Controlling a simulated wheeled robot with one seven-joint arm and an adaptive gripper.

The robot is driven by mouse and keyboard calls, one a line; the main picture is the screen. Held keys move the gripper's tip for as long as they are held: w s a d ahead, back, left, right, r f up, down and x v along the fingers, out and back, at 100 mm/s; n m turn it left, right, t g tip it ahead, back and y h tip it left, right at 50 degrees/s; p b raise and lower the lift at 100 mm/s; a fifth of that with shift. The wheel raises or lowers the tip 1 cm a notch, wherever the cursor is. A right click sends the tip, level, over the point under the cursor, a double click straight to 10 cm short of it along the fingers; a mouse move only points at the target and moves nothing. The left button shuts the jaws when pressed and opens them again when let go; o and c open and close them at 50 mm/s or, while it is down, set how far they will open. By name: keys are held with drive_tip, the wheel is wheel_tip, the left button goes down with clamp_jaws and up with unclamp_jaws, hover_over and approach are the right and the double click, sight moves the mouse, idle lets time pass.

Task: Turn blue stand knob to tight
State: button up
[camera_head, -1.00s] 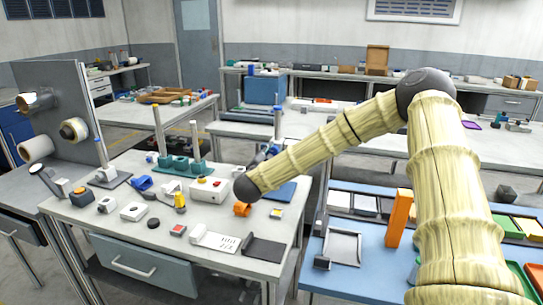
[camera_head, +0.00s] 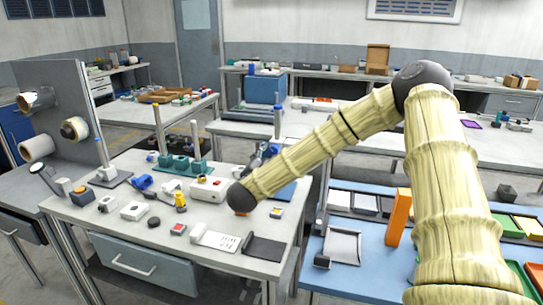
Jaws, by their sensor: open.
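Several upright rods stand on the left of the near table. One is on a grey stand base (camera_head: 108,181), with a small blue part (camera_head: 98,139) on its rod. Others rise from a teal base (camera_head: 178,166). A blue piece (camera_head: 143,183) lies in front of the teal base. I cannot tell which blue part is the knob or how tight it is. My gripper (camera_head: 262,152) shows as a small dark shape behind my forearm, above the table's right back part. It is open and apart from these stands; its fingers are partly hidden.
A grey panel with rolls (camera_head: 75,128) stands at the left. An orange block (camera_head: 398,217) stands at the right.

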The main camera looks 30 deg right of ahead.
drive_tip(key=v, duration=0.7)
drive_tip(key=shift+s, duration=0.15)
